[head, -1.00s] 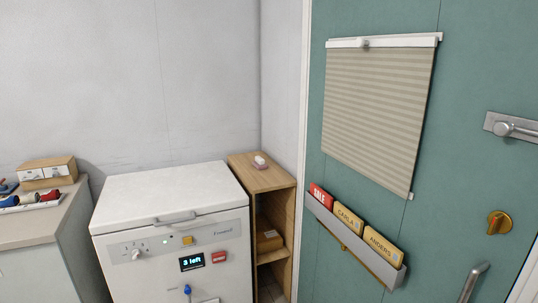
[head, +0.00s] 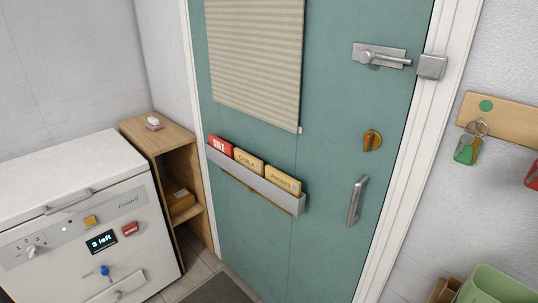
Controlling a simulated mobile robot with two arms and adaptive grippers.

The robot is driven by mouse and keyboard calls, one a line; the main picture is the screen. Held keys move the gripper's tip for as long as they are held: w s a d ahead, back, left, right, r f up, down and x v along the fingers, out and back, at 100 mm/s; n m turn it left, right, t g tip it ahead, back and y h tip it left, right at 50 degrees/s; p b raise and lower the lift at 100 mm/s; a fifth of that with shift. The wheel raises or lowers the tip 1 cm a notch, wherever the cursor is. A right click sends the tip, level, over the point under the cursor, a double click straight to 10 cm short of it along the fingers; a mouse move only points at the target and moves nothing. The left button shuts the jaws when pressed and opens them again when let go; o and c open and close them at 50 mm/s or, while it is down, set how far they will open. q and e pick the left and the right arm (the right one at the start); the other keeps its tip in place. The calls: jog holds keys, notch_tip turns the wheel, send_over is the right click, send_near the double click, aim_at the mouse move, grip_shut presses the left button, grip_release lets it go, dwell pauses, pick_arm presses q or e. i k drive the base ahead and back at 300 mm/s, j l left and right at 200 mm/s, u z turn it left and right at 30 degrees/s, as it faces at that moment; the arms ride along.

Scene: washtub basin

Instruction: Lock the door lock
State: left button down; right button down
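In the head view a teal door (head: 330,170) stands shut in its white frame. A brass turn-knob lock (head: 372,141) sits on the right side of the door, above the silver pull handle (head: 357,200). The knob's grip is tilted a little off upright. A silver sliding bolt (head: 382,55) is mounted higher up, and its catch (head: 432,67) is on the door frame. The bolt's tip reaches close to the catch; I cannot tell whether it is inside. Neither of my grippers is in view.
A white chest appliance (head: 75,220) and a wooden shelf (head: 160,135) stand left of the door. A file holder (head: 255,180) and a blind (head: 257,60) hang on the door. Keys (head: 467,150) hang on a rack at right. A green bin (head: 490,285) is at lower right. A dark mat (head: 218,290) lies before the door.

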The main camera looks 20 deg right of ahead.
aim_at(372, 139)
jog(key=z, duration=1.3)
